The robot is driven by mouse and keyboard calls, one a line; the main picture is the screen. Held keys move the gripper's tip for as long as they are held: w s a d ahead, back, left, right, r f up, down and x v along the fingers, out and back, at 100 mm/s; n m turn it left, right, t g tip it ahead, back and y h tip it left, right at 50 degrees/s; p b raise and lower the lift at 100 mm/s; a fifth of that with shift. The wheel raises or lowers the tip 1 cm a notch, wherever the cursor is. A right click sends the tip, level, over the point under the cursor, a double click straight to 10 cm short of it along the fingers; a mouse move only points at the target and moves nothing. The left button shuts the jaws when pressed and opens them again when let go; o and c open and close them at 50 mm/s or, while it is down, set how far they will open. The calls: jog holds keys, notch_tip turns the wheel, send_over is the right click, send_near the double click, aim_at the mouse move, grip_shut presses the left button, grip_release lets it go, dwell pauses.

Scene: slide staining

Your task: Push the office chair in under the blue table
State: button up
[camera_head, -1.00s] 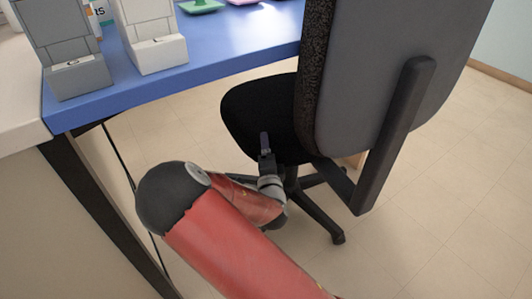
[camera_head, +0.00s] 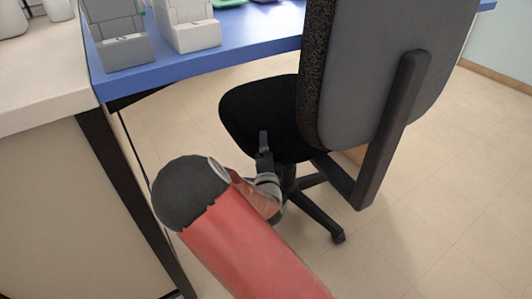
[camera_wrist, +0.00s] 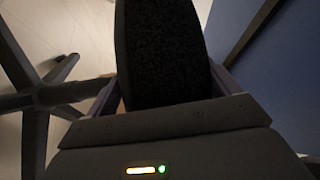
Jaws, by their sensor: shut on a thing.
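The office chair (camera_head: 390,60) has a grey back, a black seat (camera_head: 255,105) and a black star base (camera_head: 325,222). It stands at the right of the blue table (camera_head: 245,45), with its seat partly beside and below the table's near edge. My gripper (camera_head: 264,142) is at the near edge of the seat. In the wrist view my gripper (camera_wrist: 165,90) is shut on the black seat edge (camera_wrist: 160,50), which lies between its fingers. The chair's base (camera_wrist: 40,97) shows at the left there. The fingertips are partly hidden by the seat.
White and grey devices (camera_head: 120,40) stand on the table's left end. A black table leg (camera_head: 130,190) and a white counter (camera_head: 45,70) are at the left. Tiled floor (camera_head: 440,200) is clear at the right.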

jog(key=shift+a+y, duration=0.3)
jog(key=shift+a, duration=0.35)
jog(key=o, duration=1.8)
jog(key=shift+a, duration=0.15)
jog(key=shift+d, duration=0.2)
jog(key=shift+s, duration=0.3)
jog(key=s, duration=0.7)
jog(key=shift+d+f+b, duration=0.2)
jog(key=shift+f+b, duration=0.1)
jog(key=shift+b, duration=0.05)
